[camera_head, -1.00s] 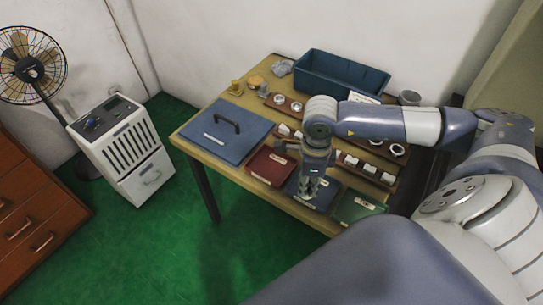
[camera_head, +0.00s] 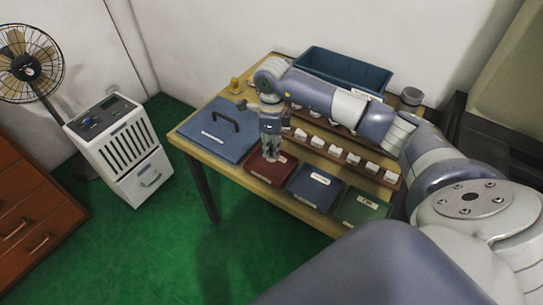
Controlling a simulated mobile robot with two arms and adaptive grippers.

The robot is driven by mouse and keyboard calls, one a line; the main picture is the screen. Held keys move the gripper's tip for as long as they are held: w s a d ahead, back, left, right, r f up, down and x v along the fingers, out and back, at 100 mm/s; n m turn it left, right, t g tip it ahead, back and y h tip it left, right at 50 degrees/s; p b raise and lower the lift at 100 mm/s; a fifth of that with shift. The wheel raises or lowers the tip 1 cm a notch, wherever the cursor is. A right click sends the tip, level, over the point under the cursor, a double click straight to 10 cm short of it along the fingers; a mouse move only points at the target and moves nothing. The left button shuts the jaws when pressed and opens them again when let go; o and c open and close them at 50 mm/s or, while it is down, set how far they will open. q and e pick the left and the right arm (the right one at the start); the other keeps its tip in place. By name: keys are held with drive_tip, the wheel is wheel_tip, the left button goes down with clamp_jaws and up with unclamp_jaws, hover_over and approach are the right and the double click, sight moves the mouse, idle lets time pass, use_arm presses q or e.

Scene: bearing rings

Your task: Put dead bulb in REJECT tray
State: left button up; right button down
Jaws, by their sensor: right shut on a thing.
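My right gripper (camera_head: 271,158) points down over the red tray (camera_head: 259,175) near the front edge of the table. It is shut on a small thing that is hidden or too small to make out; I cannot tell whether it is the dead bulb. No bulb can be made out elsewhere. The red tray carries a pale label, which I cannot read, so I cannot confirm it as the REJECT tray. The gripper covers part of this tray. My left gripper is not in view.
A blue tray (camera_head: 303,192) and a green tray (camera_head: 348,211) lie to the right. A blue lid-like panel with a handle (camera_head: 207,140) lies left. Behind are a rack with several white pieces (camera_head: 335,151) and a blue bin (camera_head: 318,63). My right arm crosses above the table.

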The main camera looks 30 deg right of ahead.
drive_tip(key=shift+w+f+b, duration=0.1)
drive_tip(key=shift+f+b, duration=1)
drive_tip(key=shift+f, duration=0.6)
drive_tip(key=shift+f, duration=0.2)
drive_tip(key=c, duration=1.5)
unclamp_jaws()
drive_tip(key=shift+o, duration=0.2)
drive_tip(key=shift+r, duration=0.1)
drive_tip(key=shift+r, duration=0.5)
wheel_tip(320, 180, up, 11)
drive_tip(key=shift+r+b, duration=0.1)
drive_tip(key=shift+b, duration=0.45)
